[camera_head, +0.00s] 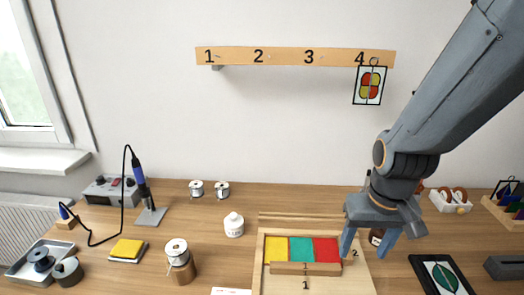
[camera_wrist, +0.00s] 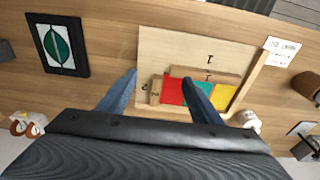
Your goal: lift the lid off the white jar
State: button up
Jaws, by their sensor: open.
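The white jar (camera_head: 234,226) stands upright on the wooden table, left of the board with the coloured tiles. It is small, with a rounded, narrower top part that looks like its lid, and a dark label too small to read. In the wrist view a white thing at the right, partly hidden by my gripper, looks like this jar (camera_wrist: 248,119). My gripper (camera_head: 367,248) is open and empty, pointing down over the right part of the board, well to the right of the jar. Its two fingers also show in the wrist view (camera_wrist: 161,80), apart, with the board beyond them.
The board (camera_head: 267,220) holds yellow, teal and red tiles. A wooden pot with a spool (camera_head: 181,264) stands front left of the jar. Two spools (camera_head: 196,188) stand behind it. A dark bottle (camera_head: 377,237) is close by my gripper.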

aim_at(234, 221)
jog(key=u, duration=0.35)
jog(key=k, duration=1.05)
jog(key=u, duration=1.4)
jog(key=i, duration=0.7)
jog(key=z, duration=0.7)
jog(key=i, duration=0.65)
jog(key=z, duration=0.65)
